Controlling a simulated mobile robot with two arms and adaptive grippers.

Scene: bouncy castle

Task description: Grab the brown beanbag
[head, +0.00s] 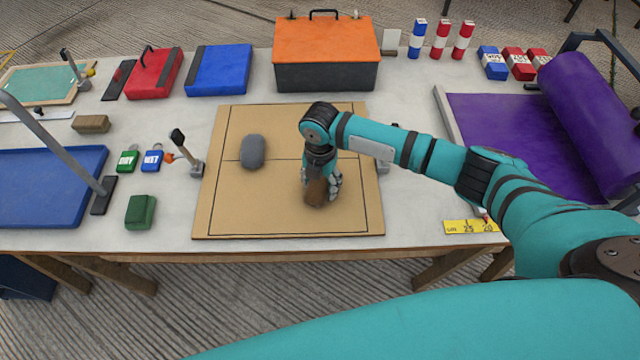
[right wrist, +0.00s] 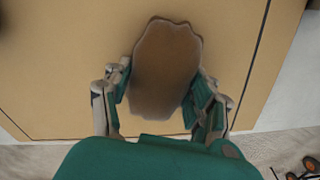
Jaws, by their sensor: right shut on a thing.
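The brown beanbag (head: 316,193) is on or just above the tan board (head: 225,205) in the middle of the table. My right gripper (head: 322,188) points down over it and is shut on it. In the right wrist view the beanbag (right wrist: 166,70) sits between the two fingers of my right gripper (right wrist: 163,95), with a finger against each side. I cannot tell whether the beanbag still touches the board. My left gripper is not in view.
A grey beanbag (head: 252,152) lies on the board to the left. An orange and black toolbox (head: 327,55) stands behind the board. A purple roll (head: 590,120) is at the right, a blue tray (head: 45,190) at the left, and a green block (head: 140,212) near the front.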

